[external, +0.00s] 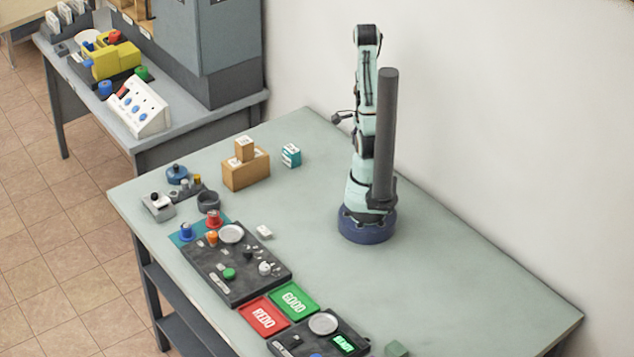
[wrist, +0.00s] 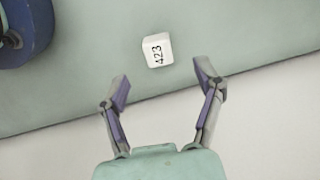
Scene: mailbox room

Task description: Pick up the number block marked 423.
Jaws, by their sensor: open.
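The number block marked 423 (wrist: 157,52) is a small white block with black digits, lying on the pale green table in the wrist view. My gripper (wrist: 161,79) is open and empty. Its two fingers point toward the block, which shows just past the fingertips, between their lines and apart from both. How high the gripper is above the block I cannot tell. I cannot pick out the 423 marking in that view.
My blue base shows at the wrist view's top left. The table's edge (wrist: 60,122) runs below the block. In the external view, a dark tray (external: 207,278), a brown box (external: 246,170), a teal block (external: 291,155) and a small white block (external: 264,232) stand left of my arm.

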